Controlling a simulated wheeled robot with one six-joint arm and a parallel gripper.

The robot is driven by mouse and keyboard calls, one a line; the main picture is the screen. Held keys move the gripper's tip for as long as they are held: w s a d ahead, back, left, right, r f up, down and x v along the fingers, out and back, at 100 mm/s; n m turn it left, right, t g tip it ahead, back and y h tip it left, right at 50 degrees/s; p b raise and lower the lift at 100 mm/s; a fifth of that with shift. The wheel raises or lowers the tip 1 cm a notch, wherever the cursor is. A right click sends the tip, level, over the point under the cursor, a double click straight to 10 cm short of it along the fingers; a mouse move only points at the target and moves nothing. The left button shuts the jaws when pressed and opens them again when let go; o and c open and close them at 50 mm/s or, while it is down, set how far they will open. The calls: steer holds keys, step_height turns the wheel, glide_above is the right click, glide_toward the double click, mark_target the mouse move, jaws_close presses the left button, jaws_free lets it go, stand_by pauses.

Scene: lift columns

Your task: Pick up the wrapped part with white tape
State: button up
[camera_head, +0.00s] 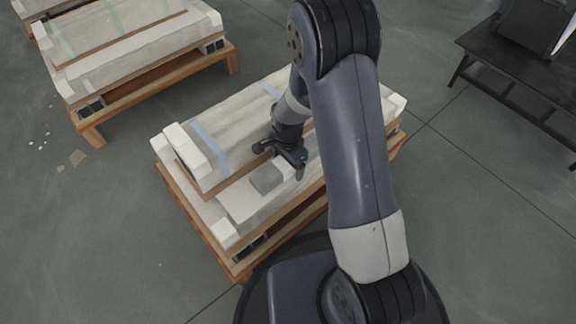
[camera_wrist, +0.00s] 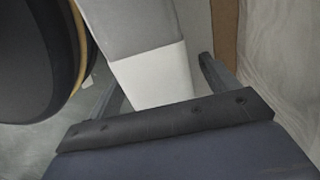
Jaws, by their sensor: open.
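A long pale wrapped part (camera_head: 243,203) lies along the front of the near pallet. A grey patch (camera_head: 267,179) and a white band, which I take for the white tape (camera_head: 284,165), show on it near my gripper. My gripper (camera_head: 281,160) is open and low over the part at the white band. In the wrist view, the white tape (camera_wrist: 153,80) lies between the two fingers of my gripper (camera_wrist: 158,82), with the grey patch (camera_wrist: 128,27) beyond it. I cannot tell whether the fingers touch the part. My arm hides the part's right-hand stretch.
A second wrapped part with blue tape (camera_head: 210,147) lies behind, close alongside. The wooden pallet (camera_head: 200,218) carries both. Another loaded pallet (camera_head: 150,83) stands at the upper left. A dark bench (camera_head: 510,62) stands at the upper right. Floor at the left is mostly clear.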

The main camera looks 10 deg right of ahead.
steer(key=shift+r, duration=0.1)
steer(key=c, duration=1.5)
